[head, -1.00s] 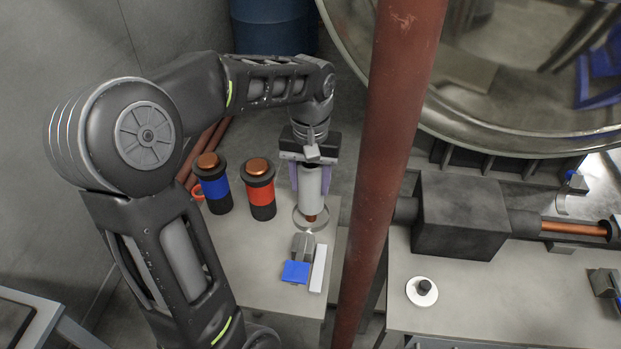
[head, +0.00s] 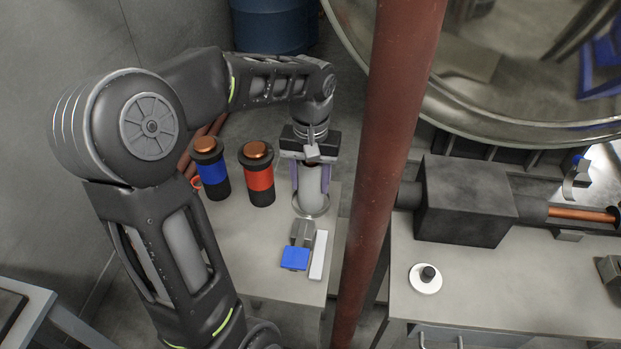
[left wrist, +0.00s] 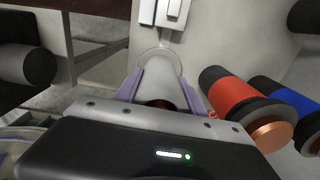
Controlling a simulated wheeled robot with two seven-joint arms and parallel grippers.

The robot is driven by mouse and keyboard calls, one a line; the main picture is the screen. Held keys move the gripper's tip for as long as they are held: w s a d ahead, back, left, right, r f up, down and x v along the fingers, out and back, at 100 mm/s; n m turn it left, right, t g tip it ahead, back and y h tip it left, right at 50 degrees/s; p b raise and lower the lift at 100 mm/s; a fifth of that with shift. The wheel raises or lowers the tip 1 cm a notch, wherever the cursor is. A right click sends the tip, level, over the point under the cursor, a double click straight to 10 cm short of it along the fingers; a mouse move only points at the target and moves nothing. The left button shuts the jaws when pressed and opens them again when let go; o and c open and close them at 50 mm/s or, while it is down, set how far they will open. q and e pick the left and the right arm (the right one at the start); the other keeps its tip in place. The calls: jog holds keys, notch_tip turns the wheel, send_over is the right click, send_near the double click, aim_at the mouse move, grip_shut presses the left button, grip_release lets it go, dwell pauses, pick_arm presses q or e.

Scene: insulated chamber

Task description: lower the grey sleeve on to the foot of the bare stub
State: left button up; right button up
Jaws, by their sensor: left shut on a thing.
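The grey sleeve (head: 312,186) stands upright in the grasp of my left gripper (head: 311,176), whose two lilac fingers are shut on its sides. The sleeve's lower end is down at the round metal base (head: 309,211) of the stub, and no bare copper shows between them in the head view. I cannot tell whether a thin gap is left. My right gripper is in neither view.
A blue-banded cylinder (head: 211,172) and a red-banded one (head: 259,178), both copper-topped, stand left of the sleeve. A small grey-and-blue tool (head: 296,256) and a white bar (head: 318,256) lie in front. A rust-red pipe (head: 385,150) rises close on the right.

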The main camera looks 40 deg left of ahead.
pick_arm(q)
jog(key=shift+f, duration=0.2)
dwell(0.6)
jog(key=o, duration=1.4)
notch_tip(320, 180, up, 8)
jog(key=shift+f, duration=0.1)
